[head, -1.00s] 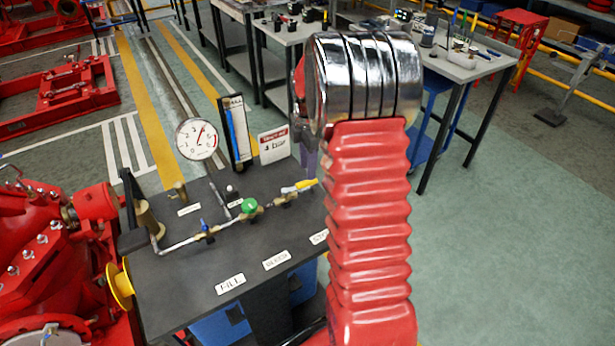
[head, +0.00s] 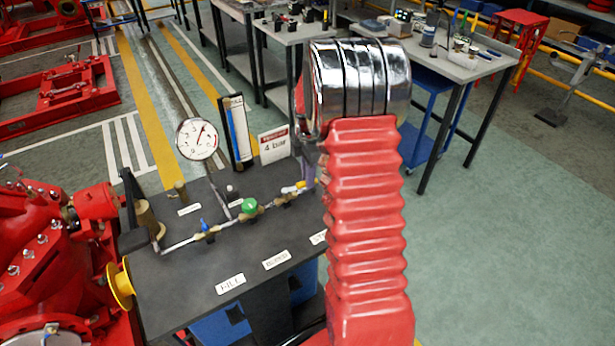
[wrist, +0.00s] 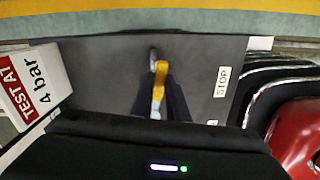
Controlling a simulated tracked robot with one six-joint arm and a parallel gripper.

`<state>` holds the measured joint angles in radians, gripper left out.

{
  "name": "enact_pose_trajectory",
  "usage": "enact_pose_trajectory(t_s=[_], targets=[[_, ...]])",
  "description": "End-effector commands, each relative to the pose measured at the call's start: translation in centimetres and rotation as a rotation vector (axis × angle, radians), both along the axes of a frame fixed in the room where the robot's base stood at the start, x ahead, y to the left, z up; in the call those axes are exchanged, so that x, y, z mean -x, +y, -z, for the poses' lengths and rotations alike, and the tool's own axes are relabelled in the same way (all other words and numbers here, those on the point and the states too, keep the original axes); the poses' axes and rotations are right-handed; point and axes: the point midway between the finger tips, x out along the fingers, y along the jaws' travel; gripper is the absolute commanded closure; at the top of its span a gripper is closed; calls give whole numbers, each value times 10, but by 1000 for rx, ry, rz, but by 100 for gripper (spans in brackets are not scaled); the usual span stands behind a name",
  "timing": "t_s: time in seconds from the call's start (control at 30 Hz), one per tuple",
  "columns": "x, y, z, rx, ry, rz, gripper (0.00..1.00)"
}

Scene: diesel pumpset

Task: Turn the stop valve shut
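The stop valve has a yellow lever (head: 300,187) at the right end of the pipe on the dark bench panel. In the wrist view the yellow lever (wrist: 160,80) stands between the two dark fingers of my gripper (wrist: 160,95), which flank it closely on both sides. I cannot tell whether they press on it. In the head view my red arm and its chrome wrist hide most of the gripper; a finger shows just right of the lever. The STOP label (wrist: 222,82) lies flat on the panel, right of the lever.
A green valve knob (head: 249,206) and a blue valve handle (head: 204,225) sit further left on the same pipe. A pressure gauge (head: 197,139), a blue column gauge (head: 237,130) and a "TEST AT 4 bar" sign (head: 274,145) stand behind. Red pump machinery (head: 40,240) is at left.

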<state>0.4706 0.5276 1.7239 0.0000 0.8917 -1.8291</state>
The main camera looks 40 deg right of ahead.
Motion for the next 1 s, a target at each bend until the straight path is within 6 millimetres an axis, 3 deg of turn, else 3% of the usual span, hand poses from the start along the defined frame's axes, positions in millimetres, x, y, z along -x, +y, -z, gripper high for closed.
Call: enact_pose_trajectory(t_s=[0.2,0.57,1.0], targets=[[0,0,0,0,-1,1,100],[0,4,-1,0,-1,-1,100],[7,-9,-1,1,-3,54,100]])
